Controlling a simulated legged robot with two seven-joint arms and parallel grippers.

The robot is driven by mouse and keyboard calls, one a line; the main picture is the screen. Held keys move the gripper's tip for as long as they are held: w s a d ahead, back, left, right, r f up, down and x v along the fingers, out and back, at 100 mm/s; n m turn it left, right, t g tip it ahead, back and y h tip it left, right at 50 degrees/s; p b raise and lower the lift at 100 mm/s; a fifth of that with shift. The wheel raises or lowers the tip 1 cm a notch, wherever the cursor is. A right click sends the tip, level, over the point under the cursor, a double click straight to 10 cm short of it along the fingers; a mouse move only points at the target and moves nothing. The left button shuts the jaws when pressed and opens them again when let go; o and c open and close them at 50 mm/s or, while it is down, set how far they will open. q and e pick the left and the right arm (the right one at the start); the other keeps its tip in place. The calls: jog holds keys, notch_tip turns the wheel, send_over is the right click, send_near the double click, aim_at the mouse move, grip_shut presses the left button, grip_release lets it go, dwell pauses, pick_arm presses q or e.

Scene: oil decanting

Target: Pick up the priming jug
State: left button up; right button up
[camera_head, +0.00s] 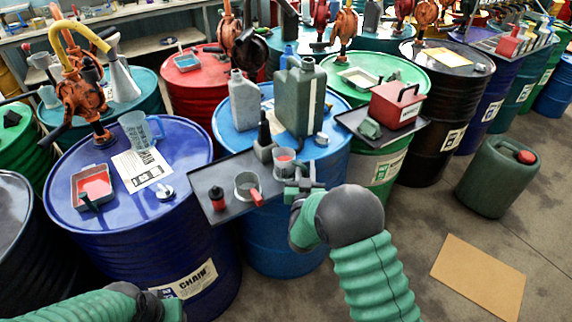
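A small clear jug with red liquid (284,158), which looks like the priming jug, stands on the dark tray (222,172) in front of the blue drum. My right gripper (293,184) is at the tray's right end, close against the jug's lower right side. Its fingers are small and partly hidden, so I cannot tell whether they grip the jug. A larger clear measuring jug (137,132) stands on the dark blue drum at left. My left forearm (75,306) shows at the bottom left; its gripper is out of the picture.
A metal cup (246,185) with a red-handled tool and a red-topped small pot (217,198) share the tray. A grey bottle (243,98) and a green jerrycan (298,98) stand behind. Drums crowd around. Cardboard (480,275) and a green canister (497,178) are on the floor at right.

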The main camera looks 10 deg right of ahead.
jog(key=shift+s+a, duration=0.1)
jog(key=shift+a, duration=0.05)
grip_shut()
dwell(1.3)
